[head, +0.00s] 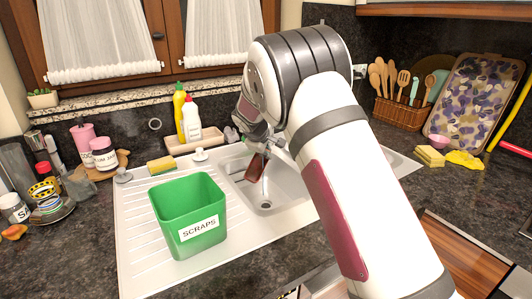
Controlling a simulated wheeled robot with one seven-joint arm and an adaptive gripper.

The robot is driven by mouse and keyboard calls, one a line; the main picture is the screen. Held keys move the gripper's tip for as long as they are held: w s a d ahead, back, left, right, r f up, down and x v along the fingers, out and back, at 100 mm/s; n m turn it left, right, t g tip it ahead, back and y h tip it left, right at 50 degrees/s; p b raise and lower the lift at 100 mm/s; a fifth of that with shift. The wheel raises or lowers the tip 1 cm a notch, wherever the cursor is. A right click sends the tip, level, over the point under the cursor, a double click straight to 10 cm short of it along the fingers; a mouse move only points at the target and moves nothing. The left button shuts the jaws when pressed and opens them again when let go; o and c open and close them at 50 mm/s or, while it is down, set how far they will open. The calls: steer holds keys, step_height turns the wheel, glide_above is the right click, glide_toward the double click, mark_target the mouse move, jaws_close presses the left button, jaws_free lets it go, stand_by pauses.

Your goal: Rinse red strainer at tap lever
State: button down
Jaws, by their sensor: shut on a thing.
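My gripper (262,146) is over the left part of the sink basin (277,196), partly hidden behind my arm. It is shut on a dark red thing, likely the red strainer (256,168), which hangs tilted down inside the basin area. Only part of the strainer shows. The tap and its lever are mostly hidden by my arm, so I cannot tell how close the strainer is to them or whether water runs.
A green scraps bin (190,215) stands on the drainboard (140,222), left of the basin. A sponge (161,165) and bottles (192,120) are behind it. Jars (104,154) crowd the left counter. A utensil basket (398,113) and a tray (475,98) stand at the right.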

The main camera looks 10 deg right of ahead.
steer(key=shift+d, duration=0.2)
steer(key=shift+d, duration=0.45)
steer(key=shift+s+r+p, duration=0.1)
steer(key=shift+s+p, duration=0.4)
steer(key=shift+s, duration=0.3)
steer(key=s+p, duration=0.3)
steer(key=s, duration=0.3)
steer(key=shift+s+p, duration=0.2)
steer(key=shift+p, duration=0.1)
stand_by(1.1)
steer(key=s+r+p, duration=0.3)
steer(key=s+p, duration=0.1)
steer(key=s, duration=0.1)
steer(key=shift+d+r+p, duration=0.15)
steer(key=shift+r+p, duration=0.2)
steer(key=shift+r, duration=0.05)
stand_by(0.4)
